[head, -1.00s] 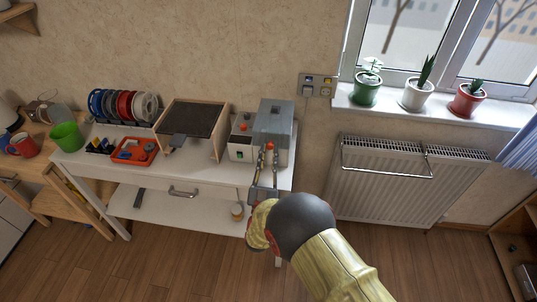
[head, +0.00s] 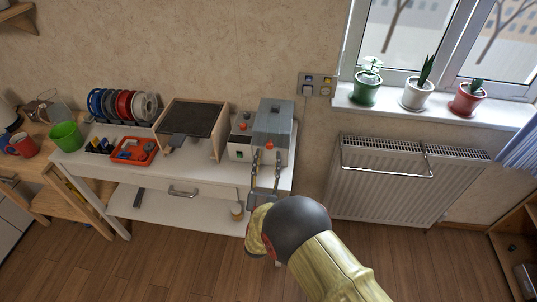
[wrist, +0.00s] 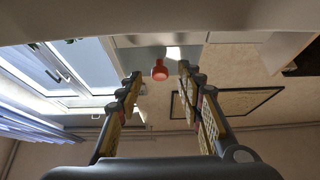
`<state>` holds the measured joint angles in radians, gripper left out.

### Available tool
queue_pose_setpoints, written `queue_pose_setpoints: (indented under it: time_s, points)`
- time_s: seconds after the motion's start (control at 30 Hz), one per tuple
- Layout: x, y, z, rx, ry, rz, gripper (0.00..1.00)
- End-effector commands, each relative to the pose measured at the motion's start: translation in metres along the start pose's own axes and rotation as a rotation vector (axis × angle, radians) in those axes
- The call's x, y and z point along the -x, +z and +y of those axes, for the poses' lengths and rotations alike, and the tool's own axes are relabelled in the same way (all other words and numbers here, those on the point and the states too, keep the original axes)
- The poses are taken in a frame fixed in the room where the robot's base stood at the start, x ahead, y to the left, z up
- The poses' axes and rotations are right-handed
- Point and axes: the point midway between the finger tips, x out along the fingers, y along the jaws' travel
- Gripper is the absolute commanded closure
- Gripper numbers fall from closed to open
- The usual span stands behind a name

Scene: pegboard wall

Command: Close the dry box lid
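The dry box appears to be the pale box (head: 280,157) at the right end of the white table. Its grey lid (head: 274,118) slopes toward the front and has a red knob at its lower edge. The knob (wrist: 159,70) shows in the wrist view, ahead of and between my fingertips. My gripper (head: 266,157) is in front of the box, and it also shows in the wrist view (wrist: 158,80). Its fingers are spread with a gap on each side of the knob, holding nothing. I cannot tell whether a fingertip touches the lid, or how wide any lid gap is.
A small device (head: 240,148) stands left of the box. A wooden case with a dark panel (head: 192,119), a red tray (head: 134,152) and several spools (head: 124,106) are farther left. A radiator (head: 385,180) and window are on the right. Floor in front is clear.

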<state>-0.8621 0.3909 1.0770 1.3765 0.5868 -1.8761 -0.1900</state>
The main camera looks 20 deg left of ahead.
Motion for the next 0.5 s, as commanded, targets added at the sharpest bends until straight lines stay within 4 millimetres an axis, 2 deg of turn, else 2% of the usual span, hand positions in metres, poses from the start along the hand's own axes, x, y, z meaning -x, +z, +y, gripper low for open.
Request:
queue_pose_setpoints:
  time_s: [0.3,0.5]
  points:
    - [0.065,0.001,-0.001,0.001,-0.004,-0.003,0.63]
    - [0.092,0.001,-0.001,0.0,-0.003,-0.001,0.63]
